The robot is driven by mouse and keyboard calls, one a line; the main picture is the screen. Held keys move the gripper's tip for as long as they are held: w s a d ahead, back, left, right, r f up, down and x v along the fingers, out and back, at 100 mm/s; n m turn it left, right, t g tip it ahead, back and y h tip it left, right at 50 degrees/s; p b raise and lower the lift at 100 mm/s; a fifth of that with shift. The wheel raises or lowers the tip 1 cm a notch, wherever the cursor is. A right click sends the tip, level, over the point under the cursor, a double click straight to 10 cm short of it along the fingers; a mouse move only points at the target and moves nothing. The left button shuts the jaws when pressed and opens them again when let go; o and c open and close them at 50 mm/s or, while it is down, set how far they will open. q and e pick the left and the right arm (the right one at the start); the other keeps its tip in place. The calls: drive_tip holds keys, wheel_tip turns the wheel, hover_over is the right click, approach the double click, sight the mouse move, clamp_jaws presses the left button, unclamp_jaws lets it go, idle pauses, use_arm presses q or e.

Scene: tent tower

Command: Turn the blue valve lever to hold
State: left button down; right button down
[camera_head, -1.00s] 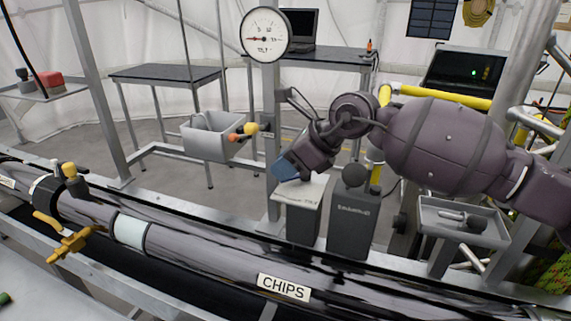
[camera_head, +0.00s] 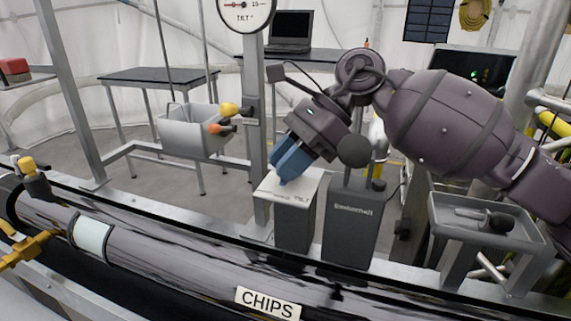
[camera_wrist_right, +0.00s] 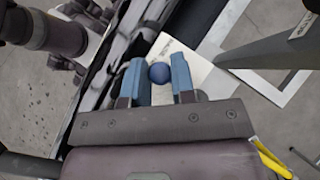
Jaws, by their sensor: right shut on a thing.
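The blue valve lever shows as a round blue knob (camera_wrist_right: 159,72) between my right gripper's blue fingertips in the right wrist view. It is over a pale plate with small print. In the head view my right gripper (camera_head: 290,164) points down at the pale top of a grey box (camera_head: 296,225), and its fingers hide most of the lever. My right gripper also shows in the right wrist view (camera_wrist_right: 158,82), shut on the blue knob. The print that marks the hold setting is too small to read. My left gripper is not in view.
A darker box (camera_head: 352,225) with a black ball knob (camera_head: 354,151) stands close on the right. A grey tray (camera_head: 485,225) holding a dark tool is further right. The dark pipe (camera_head: 160,250) marked CHIPS runs in front. A round gauge (camera_head: 245,10) is above.

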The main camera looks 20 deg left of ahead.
drive_tip(key=shift+d+f+n+g, duration=0.1)
drive_tip(key=shift+d+n+g, duration=0.05)
drive_tip(key=shift+n+g, duration=0.15)
idle(0.4)
drive_tip(key=c, duration=1)
unclamp_jaws()
drive_tip(key=v, duration=1.1)
